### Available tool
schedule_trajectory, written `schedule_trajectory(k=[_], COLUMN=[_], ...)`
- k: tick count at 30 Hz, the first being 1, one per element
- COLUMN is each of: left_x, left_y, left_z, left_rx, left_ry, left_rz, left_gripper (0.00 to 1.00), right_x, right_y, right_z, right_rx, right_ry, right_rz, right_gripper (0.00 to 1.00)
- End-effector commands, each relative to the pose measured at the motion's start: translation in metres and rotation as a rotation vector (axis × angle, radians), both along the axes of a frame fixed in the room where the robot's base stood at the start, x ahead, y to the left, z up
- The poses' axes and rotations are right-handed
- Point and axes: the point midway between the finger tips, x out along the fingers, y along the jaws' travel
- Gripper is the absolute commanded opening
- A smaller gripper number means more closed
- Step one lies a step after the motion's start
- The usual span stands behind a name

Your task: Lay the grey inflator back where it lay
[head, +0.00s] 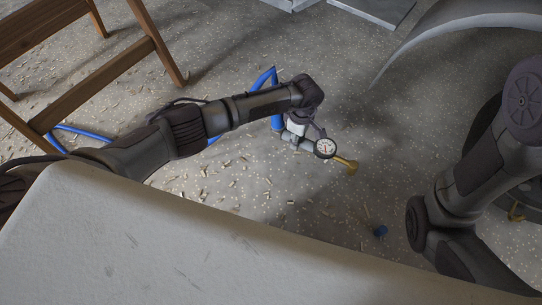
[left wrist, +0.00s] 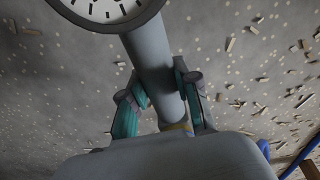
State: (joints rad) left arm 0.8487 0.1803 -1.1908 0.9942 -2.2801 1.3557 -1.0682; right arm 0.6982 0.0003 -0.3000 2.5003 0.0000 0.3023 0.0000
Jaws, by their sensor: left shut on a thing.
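The grey inflator (head: 299,140) hangs from my left gripper (head: 304,131) over the speckled floor. Its round white gauge (head: 325,148) faces up and its brass end (head: 347,164) points to the lower right. A blue hose (head: 265,78) runs from it and loops behind my left arm. In the left wrist view, the fingers of my left gripper (left wrist: 163,97) are shut on the grey tube of the inflator (left wrist: 154,55), one on each side. The gauge is cut off at the top there. My right arm comes in at the right; its gripper is out of the picture.
A wooden ladder-like frame (head: 100,82) stands at the upper left. A pale surface (head: 150,245) fills the lower left foreground. A grey curved fender (head: 460,22) and a dark wheel (head: 487,130) are at the right.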

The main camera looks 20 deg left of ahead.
Motion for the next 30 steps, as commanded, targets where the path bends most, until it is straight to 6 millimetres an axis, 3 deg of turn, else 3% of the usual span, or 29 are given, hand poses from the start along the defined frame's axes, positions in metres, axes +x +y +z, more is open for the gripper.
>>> schedule_trajectory(k=[1,6,12,19,26,30], left_x=[-0.004,-0.017,-0.027,-0.030,-0.030,-0.029], left_y=[0.013,0.047,0.075,0.081,0.081,0.081], left_z=[-0.013,-0.035,-0.050,-0.058,-0.088,-0.088], left_rx=[0.002,0.001,0.000,-0.002,0.000,0.000], left_ry=[0.000,0.000,-0.003,-0.003,-0.003,-0.003], left_rz=[0.002,0.002,0.001,0.000,-0.001,-0.001], left_gripper=[0.00,0.00,0.00,0.00,0.00,0.00], right_x=[0.000,0.000,0.000,-0.001,-0.001,0.000], right_y=[0.000,0.000,0.000,0.000,0.000,0.000], right_z=[-0.010,-0.027,-0.040,-0.047,-0.073,-0.074], right_rx=[0.000,0.000,-0.001,-0.001,0.000,-0.001], right_ry=[-0.001,0.000,0.000,-0.001,-0.002,0.001], right_rz=[0.000,0.000,0.000,0.000,0.000,-0.001], right_gripper=[0.53,0.53,0.53,0.53,0.53,0.53])
